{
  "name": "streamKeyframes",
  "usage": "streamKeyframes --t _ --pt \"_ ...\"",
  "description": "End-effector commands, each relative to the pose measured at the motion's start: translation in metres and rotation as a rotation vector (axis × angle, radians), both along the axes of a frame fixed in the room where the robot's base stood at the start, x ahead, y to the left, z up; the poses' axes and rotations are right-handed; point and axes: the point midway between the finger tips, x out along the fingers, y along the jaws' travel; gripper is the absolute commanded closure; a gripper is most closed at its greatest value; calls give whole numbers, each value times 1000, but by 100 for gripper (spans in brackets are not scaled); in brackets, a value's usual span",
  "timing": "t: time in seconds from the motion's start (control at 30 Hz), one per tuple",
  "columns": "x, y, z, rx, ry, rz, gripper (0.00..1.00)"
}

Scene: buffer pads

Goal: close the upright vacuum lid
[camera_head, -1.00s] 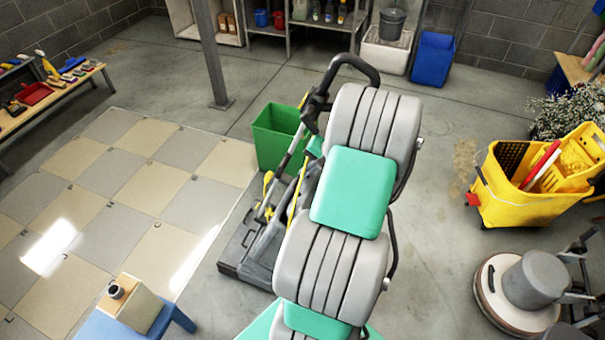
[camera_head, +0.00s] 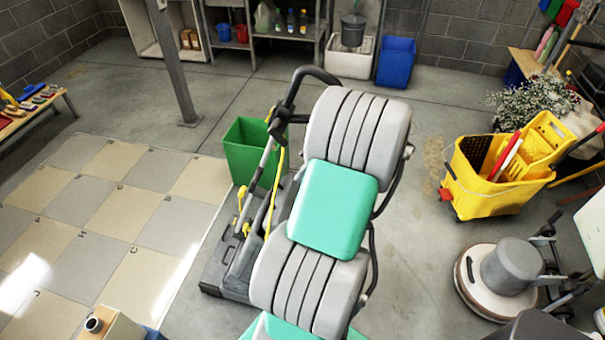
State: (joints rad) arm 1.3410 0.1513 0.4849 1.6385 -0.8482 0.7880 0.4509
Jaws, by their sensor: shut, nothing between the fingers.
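The upright vacuum (camera_head: 226,262) stands on the floor left of my arm. Its grey base, slanted grey tube and yellow cord and clips show. My large grey and green arm links cover its right side. I cannot make out its lid or tell how far open it is. A black curved bar (camera_head: 290,92) rises at the top of the tube and passes behind my arm; it looks like the vacuum's handle. My gripper is not visible; my own arm or the frame edge hides it.
A green bin (camera_head: 245,160) stands just behind the vacuum. A yellow mop bucket (camera_head: 490,185) and a round floor machine (camera_head: 510,268) stand to the right. A small blue table with a box (camera_head: 110,325) is at the lower left.

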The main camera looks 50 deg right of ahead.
Motion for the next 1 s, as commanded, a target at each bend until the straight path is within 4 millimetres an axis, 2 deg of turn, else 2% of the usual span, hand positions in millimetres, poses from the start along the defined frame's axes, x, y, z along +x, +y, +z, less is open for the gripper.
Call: streamKeyframes --t 0.3,0.4,0.6,1.0 --pt "35 18 -59 4 2 3 100" --pt "50 24 -64 1 0 4 100" --pt "65 29 -74 0 0 1 100" --pt "66 27 -78 0 0 -9 100"
